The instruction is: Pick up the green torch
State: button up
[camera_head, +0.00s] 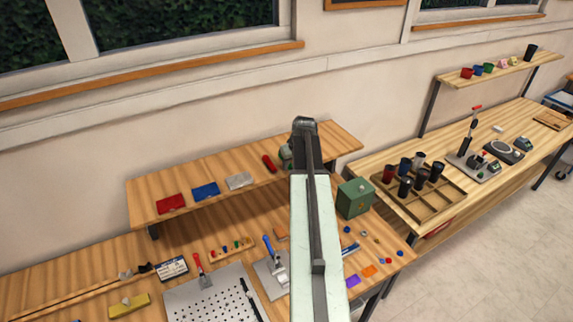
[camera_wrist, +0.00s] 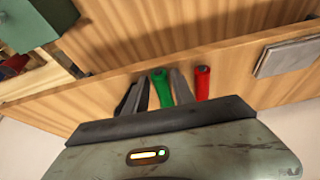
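The green torch (camera_wrist: 161,87) lies on the upper wooden shelf in the wrist view, just left of a red torch (camera_wrist: 202,83). My gripper (camera_wrist: 158,90) has its two dark fingers on either side of the green torch, one to its left and one to its right. The fingers look open around it, with little room at each side; contact cannot be made out. The torch's near part is hidden behind the gripper body. In the head view my arm and gripper (camera_head: 304,124) reach over the shelf and hide most of the green torch.
The upper shelf (camera_head: 330,143) also holds the red torch, a grey block (camera_head: 239,181), a blue block (camera_head: 205,190) and a red block (camera_head: 171,203). A green box (camera_head: 354,198) stands on the bench right of my arm. A window and wall are behind.

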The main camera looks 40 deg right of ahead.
grip_shut()
jog(key=shift+r+p, duration=0.65)
jog(key=r+p, duration=0.3)
jog(key=shift+s, duration=0.25)
jog(key=s+a, duration=0.2)
jog(key=s, duration=1.3)
jog(key=shift+s+a+r+p, duration=0.15)
jog(key=shift+a+r+p, duration=0.2)
jog(key=shift+a, duration=0.05)
